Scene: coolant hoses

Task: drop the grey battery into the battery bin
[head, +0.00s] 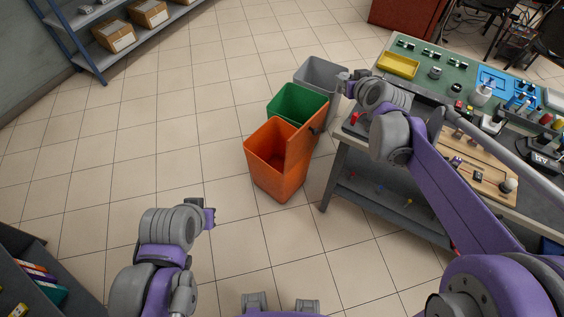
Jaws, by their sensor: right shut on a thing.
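My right gripper (346,80) is shut at the right rim of the grey bin, seen from above. It is shut on a small grey thing, which looks like the grey battery but is too small and too covered by the fingers to make out well. Three bins stand in a row on the floor: an orange bin (267,172) with a raised orange panel on its right side, a green bin (284,103) and the grey bin (316,69). No label shows which is the battery bin. My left gripper (210,217) is low over the floor, its fingers mostly hidden.
A workbench (338,132) right of the bins carries a yellow tray (398,65), a blue tray (494,78), a wooden board (470,180) and several small parts. A shelf with boxes (114,35) stands at the upper left. The tiled floor left of the bins is clear.

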